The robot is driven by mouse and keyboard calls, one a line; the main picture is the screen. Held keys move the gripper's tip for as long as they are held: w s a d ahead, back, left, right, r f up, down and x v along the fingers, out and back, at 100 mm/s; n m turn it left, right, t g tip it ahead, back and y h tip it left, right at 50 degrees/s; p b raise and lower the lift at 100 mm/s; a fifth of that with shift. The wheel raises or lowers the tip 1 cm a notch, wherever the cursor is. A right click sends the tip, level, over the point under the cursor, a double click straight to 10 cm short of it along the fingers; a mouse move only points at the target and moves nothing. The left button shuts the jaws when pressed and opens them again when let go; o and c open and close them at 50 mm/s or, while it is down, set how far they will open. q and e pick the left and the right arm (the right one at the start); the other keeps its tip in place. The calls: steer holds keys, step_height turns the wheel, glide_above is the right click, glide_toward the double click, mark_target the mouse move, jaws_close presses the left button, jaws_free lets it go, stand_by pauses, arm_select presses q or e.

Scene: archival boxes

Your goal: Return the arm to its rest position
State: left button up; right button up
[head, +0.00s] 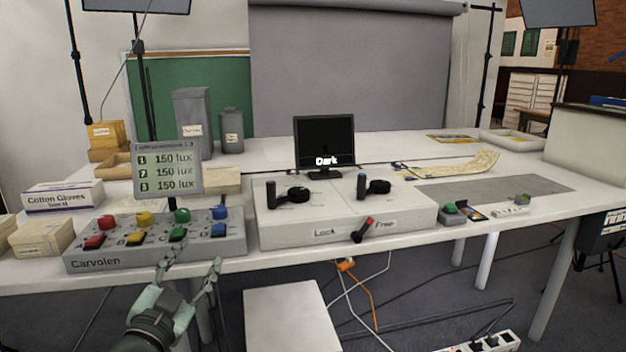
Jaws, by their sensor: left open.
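My left gripper (190,268) is in the lower left of the head view, in front of the table's front edge. Its two fingers are spread apart and nothing is between them. The fingertips are close to the front of the grey Carvolen button box (140,258); I cannot tell whether they touch it. My left wrist shows below the fingers. My right gripper is not in view.
The white table (330,258) carries a control box (290,232) with a red-tipped Lock/Free lever (364,229), a monitor reading Dark (324,141), a lux display (168,172) and a cotton gloves box (62,196). A white block (290,318) and cables are below.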

arm_select(q)
steer(key=s+a+f+n+g+y, duration=0.2)
steer(key=s+a+f+n+g, duration=0.3)
steer(key=f, duration=0.7)
steer(key=s+a+f+g+y, duration=0.1)
steer(key=s+f+g+y, duration=0.15)
steer(key=s+f, duration=0.65)
steer(key=s+f+n+g+h, duration=0.1)
steer(key=s+f+g, duration=0.7)
steer(key=s+f, duration=0.8)
steer(key=shift+d+p, duration=0.4)
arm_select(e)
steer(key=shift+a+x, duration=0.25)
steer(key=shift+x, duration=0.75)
arm_select(q)
steer(key=shift+f+g, duration=0.1)
steer(key=shift+g, duration=0.15)
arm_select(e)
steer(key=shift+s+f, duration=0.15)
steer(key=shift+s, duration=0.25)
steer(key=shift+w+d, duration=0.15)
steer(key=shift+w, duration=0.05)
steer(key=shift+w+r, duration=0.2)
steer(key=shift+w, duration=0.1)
